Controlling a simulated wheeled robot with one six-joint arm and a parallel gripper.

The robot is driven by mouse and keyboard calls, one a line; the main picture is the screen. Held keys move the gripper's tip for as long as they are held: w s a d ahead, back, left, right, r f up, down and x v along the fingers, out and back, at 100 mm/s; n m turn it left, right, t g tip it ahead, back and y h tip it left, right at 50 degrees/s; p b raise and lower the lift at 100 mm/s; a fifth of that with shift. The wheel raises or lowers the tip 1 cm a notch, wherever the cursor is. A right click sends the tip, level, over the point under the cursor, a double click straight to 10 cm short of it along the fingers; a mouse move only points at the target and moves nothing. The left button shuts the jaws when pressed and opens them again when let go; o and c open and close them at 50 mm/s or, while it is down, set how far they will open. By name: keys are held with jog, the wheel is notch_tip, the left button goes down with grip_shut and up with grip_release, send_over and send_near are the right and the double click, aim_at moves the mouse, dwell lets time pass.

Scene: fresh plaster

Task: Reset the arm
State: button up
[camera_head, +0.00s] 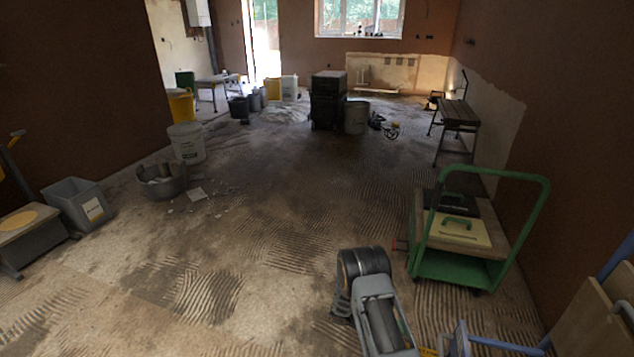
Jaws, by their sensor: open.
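Part of my arm shows at the bottom, right of centre, as a dark rounded joint and a grey link running down out of the picture. The end of the arm is not visible, so my gripper is out of view. Nothing is seen held. The arm stands over the ridged, dusty floor (270,255), to the left of a green cart (455,268), with a narrow gap between them in the picture.
The green cart carries a yellowish case (462,232). Boards (590,315) lean at the lower right. A workbench (458,113) stands by the right wall. Buckets, including a white one (187,144), and a grey bin (78,203) stand left. The middle floor is mostly clear.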

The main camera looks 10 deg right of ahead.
jog(key=s+a+m+g+y, duration=0.25)
jog(key=s+m+y, duration=0.2)
jog(key=m, duration=0.55)
jog(key=s+a+r+m+t+y+p, duration=0.2)
jog(key=r+m+p, duration=0.4)
jog(key=r, duration=1.4)
jog(key=s+a+r+m+t+y+p, duration=0.2)
jog(key=a+r+m+t+y+p, duration=0.2)
jog(key=r+p, duration=0.8)
jog(key=s+a+r+m+t+y+p, duration=0.1)
jog(key=a+r+m+t+y+p, duration=0.2)
jog(key=r, duration=2.4)
jog(key=a+m+t+p, duration=0.4)
jog(key=m+p, duration=0.2)
jog(key=m, duration=0.1)
jog(key=shift+s+a+r, duration=0.25)
jog(key=shift+s+r, duration=0.05)
jog(key=shift+s, duration=0.1)
jog(key=shift+d, duration=0.15)
